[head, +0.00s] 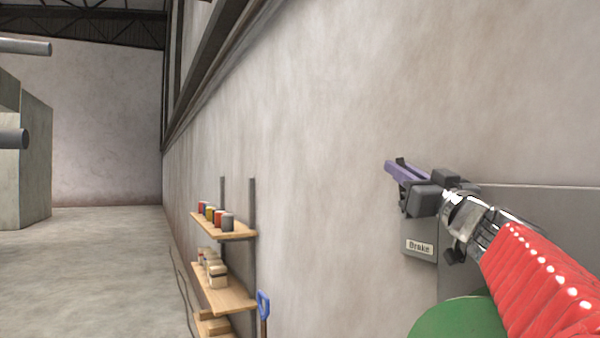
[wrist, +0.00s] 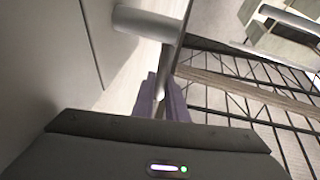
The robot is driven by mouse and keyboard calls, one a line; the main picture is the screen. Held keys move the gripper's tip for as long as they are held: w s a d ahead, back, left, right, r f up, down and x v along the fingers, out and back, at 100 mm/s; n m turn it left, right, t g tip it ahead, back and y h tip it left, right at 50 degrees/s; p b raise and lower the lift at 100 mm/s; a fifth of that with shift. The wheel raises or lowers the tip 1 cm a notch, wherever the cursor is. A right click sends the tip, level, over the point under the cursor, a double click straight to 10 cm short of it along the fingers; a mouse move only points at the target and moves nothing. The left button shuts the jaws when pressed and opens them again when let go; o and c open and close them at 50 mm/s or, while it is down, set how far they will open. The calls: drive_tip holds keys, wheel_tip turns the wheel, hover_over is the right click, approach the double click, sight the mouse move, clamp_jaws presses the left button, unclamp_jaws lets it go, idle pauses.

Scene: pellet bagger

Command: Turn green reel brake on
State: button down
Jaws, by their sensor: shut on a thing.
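My gripper (head: 392,166), with purple fingers, is at the wall side, above a grey plate labelled "Brake" (head: 419,247). A dark lever (head: 401,161) shows at the fingers and rises slightly above them. In the wrist view, my gripper (wrist: 162,92) is shut on a narrow grey bar, the brake lever (wrist: 163,82). A pale grey rounded bar (wrist: 147,23) lies just beyond the fingertips. The green reel (head: 455,320) shows only its upper part, at the bottom edge behind my red arm sleeve. The lever's base is mostly hidden behind my gripper.
A grey panel (head: 540,205) stands behind my arm at the right. Wooden shelves (head: 225,228) with cans and jars are on the wall further left, with a blue-handled tool (head: 263,303) beside them. The floor (head: 90,270) at the left is clear.

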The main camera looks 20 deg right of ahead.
drive_tip(key=shift+a+f, duration=0.1)
drive_tip(key=c, duration=1.8)
unclamp_jaws()
drive_tip(key=shift+o, duration=0.2)
drive_tip(key=shift+r, duration=5)
